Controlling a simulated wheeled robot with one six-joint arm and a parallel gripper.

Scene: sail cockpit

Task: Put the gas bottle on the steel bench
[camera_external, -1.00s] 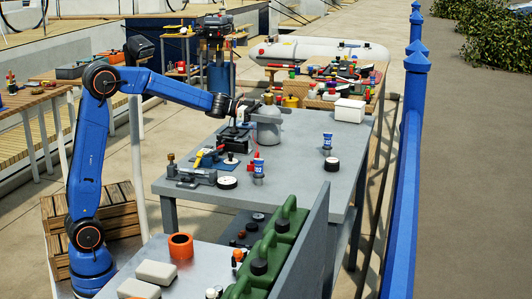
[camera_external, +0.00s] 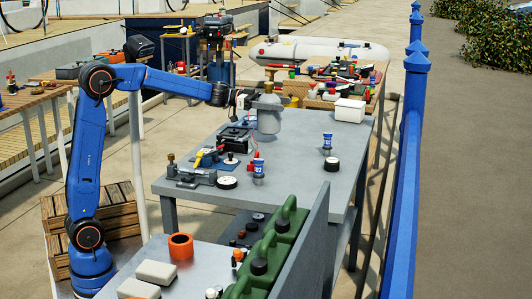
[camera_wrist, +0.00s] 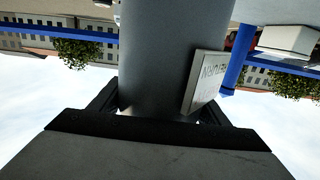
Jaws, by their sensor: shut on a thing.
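The gas bottle (camera_external: 267,115) is a grey cylinder with a rounded top. My gripper (camera_external: 243,100) is shut on it from the left side in the external view. The bottle appears raised above the grey steel bench (camera_external: 295,172). In the wrist view the bottle's grey body (camera_wrist: 172,50) fills the upper middle, between the dark fingers of my gripper (camera_wrist: 165,115). A pale label plate (camera_wrist: 206,80) shows beside the bottle there. The bottle's far side is hidden.
On the bench stand a black device (camera_external: 234,139), a vice-like tool (camera_external: 190,177), blue-and-white cans (camera_external: 327,141), a white-topped round thing (camera_external: 332,164) and a white box (camera_external: 349,110). Green canisters (camera_external: 272,255) stand in front.

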